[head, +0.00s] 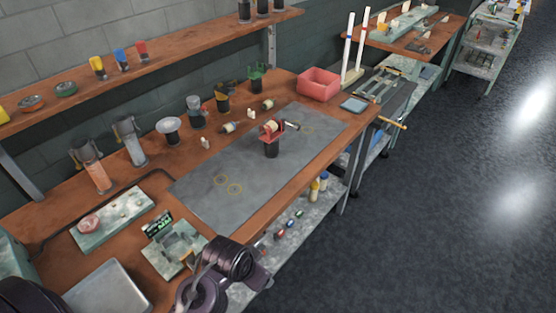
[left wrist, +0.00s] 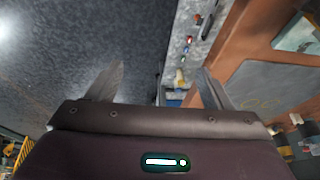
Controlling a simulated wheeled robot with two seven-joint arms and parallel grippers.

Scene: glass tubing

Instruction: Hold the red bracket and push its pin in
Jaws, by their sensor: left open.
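The red bracket (head: 267,132) sits on top of a black cylindrical stand (head: 271,149) on the grey mat. A cream-coloured piece shows inside the bracket. A pin (head: 291,126) sticks out on its right side; how deep it sits cannot be told. My left gripper (left wrist: 161,68) is open and empty in the left wrist view, its two fingers spread apart over the floor and the table's front side. In the head view my dark arm is low at the bottom, well short of the bracket. My right gripper is not in view.
The grey mat (head: 205,197) is mostly clear around the bracket. Small parts and cups stand along its back edge. A red bin (head: 318,84) stands at the far end. A green-grey fixture (head: 178,250) and a metal tray (head: 108,290) lie at the near end.

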